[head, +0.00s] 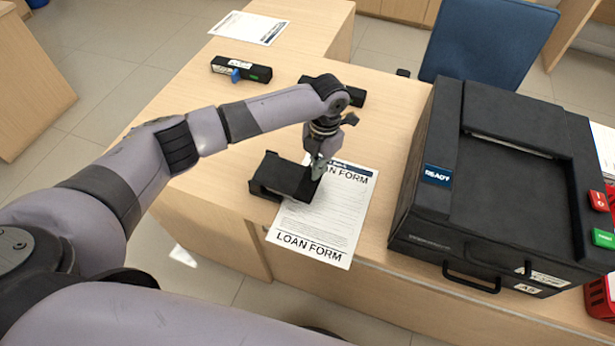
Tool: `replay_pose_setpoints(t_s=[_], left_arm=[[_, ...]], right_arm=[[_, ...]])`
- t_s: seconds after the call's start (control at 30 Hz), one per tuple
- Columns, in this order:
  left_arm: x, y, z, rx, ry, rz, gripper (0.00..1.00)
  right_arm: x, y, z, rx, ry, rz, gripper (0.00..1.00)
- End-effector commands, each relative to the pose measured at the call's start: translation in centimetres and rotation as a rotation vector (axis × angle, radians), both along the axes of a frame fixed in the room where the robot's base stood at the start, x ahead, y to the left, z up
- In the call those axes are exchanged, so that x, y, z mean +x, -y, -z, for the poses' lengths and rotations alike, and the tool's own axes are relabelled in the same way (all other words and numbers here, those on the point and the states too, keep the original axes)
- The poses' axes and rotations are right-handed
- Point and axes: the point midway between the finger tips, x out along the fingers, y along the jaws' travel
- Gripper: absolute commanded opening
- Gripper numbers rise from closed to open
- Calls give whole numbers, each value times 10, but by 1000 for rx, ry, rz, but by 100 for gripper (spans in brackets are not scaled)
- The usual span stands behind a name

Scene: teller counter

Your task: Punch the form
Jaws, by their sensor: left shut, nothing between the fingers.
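A white loan form (318,229) lies on the wooden counter, its front edge reaching the counter's front edge. A black hole punch (280,179) stands at the form's left edge and overlaps it; whether the paper sits in its slot I cannot tell. My left gripper (318,176) points down at the right end of the punch, over the upper part of the form. It is shut and empty; its fingertips are at or just above the punch, and contact cannot be made out. My right gripper is not in view.
A large black machine with a "READY" label (437,174) stands to the right. A black device with a blue tab (240,69) and another paper (249,27) lie farther back. A dark object (352,96) sits behind my wrist. A blue chair (490,38) is behind the counter.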

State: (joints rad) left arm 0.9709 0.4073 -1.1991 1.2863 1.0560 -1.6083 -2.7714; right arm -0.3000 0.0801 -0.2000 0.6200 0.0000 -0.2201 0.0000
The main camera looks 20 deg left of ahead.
Motion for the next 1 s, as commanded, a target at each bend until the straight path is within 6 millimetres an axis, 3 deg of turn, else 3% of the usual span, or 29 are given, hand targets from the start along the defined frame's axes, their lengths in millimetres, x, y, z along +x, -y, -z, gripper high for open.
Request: replay_pose_setpoints(t_s=[0.37, 0.8, 1.0], left_arm=[[2, 0, -9, -1, 4, -1, 0], [10, 5, -94, -2, 6, 0, 0], [11, 5, -116, -2, 4, 1, 0]], right_arm=[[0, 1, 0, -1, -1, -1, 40], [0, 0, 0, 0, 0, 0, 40], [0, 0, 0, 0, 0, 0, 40]])
